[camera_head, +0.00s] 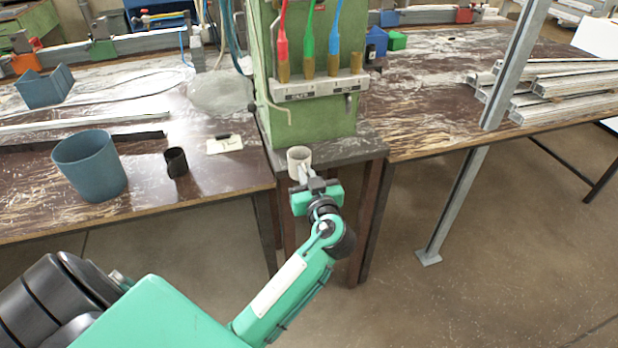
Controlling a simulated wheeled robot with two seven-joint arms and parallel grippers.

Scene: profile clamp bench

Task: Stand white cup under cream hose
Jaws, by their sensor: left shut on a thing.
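The white cup (294,165) is upright at the front of the grey stand top, below the green machine column. My left gripper (306,178) is shut on the cup from the front. I cannot tell whether the cup's base touches the stand top. A thin cream hose (289,113) bends out from the lower left of the green column. Its end hangs above and slightly left of the cup, and a gap shows between them. My right gripper is not in view.
The green column (310,115) carries a rack (318,87) with red, green and blue brushes. On the left bench are a blue-grey bucket (90,168) and a small black cup (176,162). Metal profiles (560,85) lie on the right bench, behind a slanted steel post (497,90).

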